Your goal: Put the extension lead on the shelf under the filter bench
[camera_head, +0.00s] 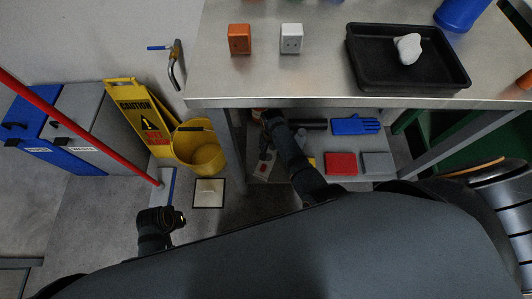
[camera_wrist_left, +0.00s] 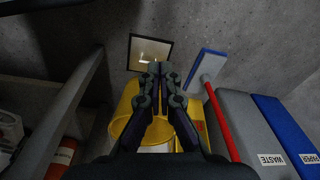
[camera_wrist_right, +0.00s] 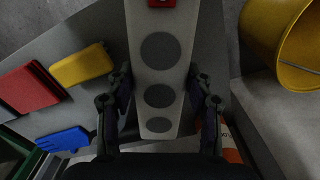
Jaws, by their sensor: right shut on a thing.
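The extension lead is a pale grey bar with dark round sockets and a red switch, seen in the right wrist view (camera_wrist_right: 160,75). My right gripper (camera_wrist_right: 160,103) is shut across its sides. In the head view the lead (camera_head: 259,171) is partly hidden by my right arm, at the left end of the grey shelf (camera_head: 295,178) under the filter bench (camera_head: 310,88). I cannot tell whether it touches the shelf. My left gripper (camera_wrist_left: 159,70) has its fingers together, empty, above the floor; it also shows in the head view (camera_head: 172,218).
On the shelf are a blue glove (camera_head: 355,126), a red box (camera_head: 341,163), a grey box (camera_head: 377,163) and a yellow item (camera_wrist_right: 82,65). A yellow bucket (camera_head: 198,155) and caution sign (camera_head: 143,117) stand left of the bench leg (camera_head: 231,150).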

